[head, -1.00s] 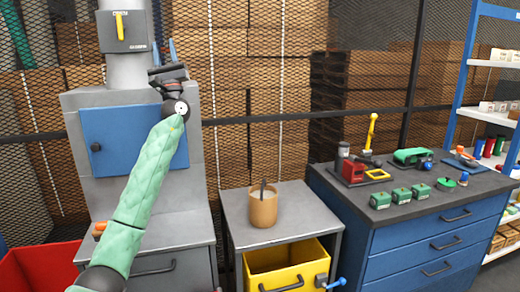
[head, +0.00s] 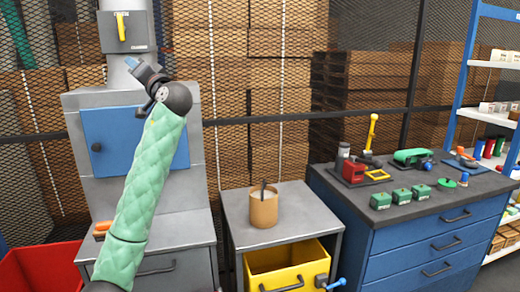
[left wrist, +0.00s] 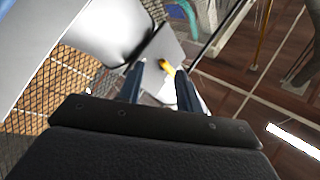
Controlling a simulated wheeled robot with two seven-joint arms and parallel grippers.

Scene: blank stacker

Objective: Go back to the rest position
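My left gripper (head: 131,62) is raised in front of the upper grey machine, by its column, with its blue fingertips pointing up and left. My green-sleeved left arm reaches up from the bottom left, across the machine's blue door (head: 112,135). In the left wrist view the two fingers of my left gripper (left wrist: 159,68) stand apart with nothing held between them. The task names no other object. My right gripper is in neither current view.
A grey switch box with a yellow lever (head: 121,28) is on the column close to my left gripper. A tan cup (head: 263,210) stands on a grey cabinet above an open yellow drawer (head: 270,262). A red bin (head: 40,270) is bottom left. A blue workbench (head: 420,235) holds several green blocks.

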